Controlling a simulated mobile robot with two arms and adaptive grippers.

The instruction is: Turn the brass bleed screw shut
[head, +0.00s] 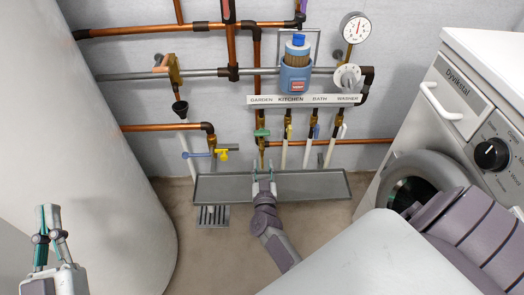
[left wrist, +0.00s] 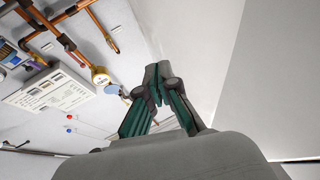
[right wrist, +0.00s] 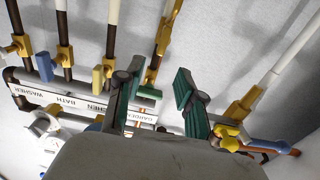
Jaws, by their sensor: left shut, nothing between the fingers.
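I cannot tell for certain which small fitting is the brass bleed screw. My right gripper (head: 263,166) is open and empty, just below the green-handled valve, fingers pointing toward the wall. My left gripper (head: 48,212) is shut and empty at the lower left, far from the valves.
A grey tray (head: 320,186) runs along the wall below the valves, with a floor grate (head: 212,216) at its left. A label strip (head: 304,100) crosses the pipes. A washing machine (head: 455,125) stands right, a large white cylinder (head: 95,130) left. A gauge (head: 356,28) is above.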

